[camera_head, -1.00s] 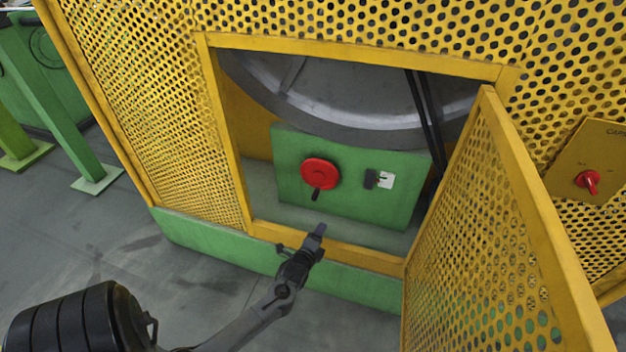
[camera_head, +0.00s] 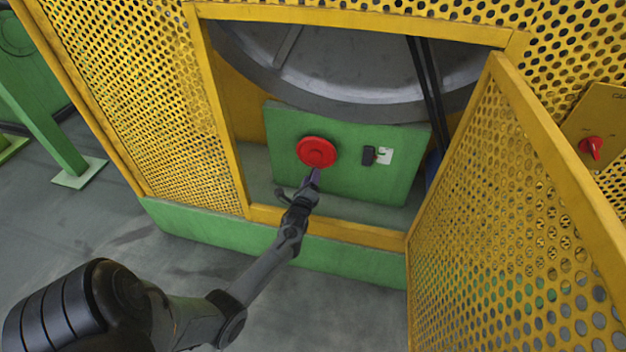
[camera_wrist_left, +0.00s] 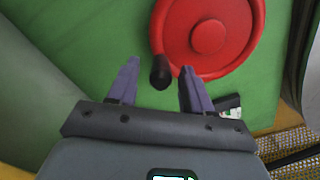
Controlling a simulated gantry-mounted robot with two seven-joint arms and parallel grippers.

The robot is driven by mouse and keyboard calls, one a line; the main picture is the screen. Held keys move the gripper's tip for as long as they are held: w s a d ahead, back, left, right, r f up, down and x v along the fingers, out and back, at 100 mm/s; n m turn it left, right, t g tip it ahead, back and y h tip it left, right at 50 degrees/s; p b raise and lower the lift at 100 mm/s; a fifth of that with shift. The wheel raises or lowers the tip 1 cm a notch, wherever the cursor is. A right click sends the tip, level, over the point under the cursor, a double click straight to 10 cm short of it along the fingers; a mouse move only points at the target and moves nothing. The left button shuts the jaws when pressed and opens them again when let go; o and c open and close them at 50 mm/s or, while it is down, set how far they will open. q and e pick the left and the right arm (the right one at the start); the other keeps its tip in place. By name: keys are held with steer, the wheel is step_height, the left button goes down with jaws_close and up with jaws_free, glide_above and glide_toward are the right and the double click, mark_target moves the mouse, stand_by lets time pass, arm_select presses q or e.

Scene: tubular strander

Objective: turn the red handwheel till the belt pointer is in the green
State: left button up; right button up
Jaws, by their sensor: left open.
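The red handwheel (camera_head: 317,151) is mounted on the green panel inside the open guard; it also shows in the left wrist view (camera_wrist_left: 224,30). Its dark crank knob (camera_wrist_left: 161,73) sits between and slightly beyond my open fingertips in the left wrist view; I cannot tell whether a finger touches it. My left gripper (camera_head: 314,176) is just below the wheel and hides the knob in the head view; it also shows in the left wrist view (camera_wrist_left: 158,78). The small white gauge plate (camera_head: 385,156) with a dark block (camera_head: 369,155) is right of the wheel; its pointer is too small to read.
A yellow perforated door (camera_head: 520,210) stands open on the right. The yellow opening frame (camera_head: 222,110) surrounds the panel, with a low sill below. Black belts (camera_head: 428,90) run beside a large grey wheel (camera_head: 350,70). A red switch (camera_head: 591,147) is at far right.

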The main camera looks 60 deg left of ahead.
arm_select(q)
steer(key=shift+b+x, duration=0.45)
steer(key=shift+x, duration=0.7)
jaws_close()
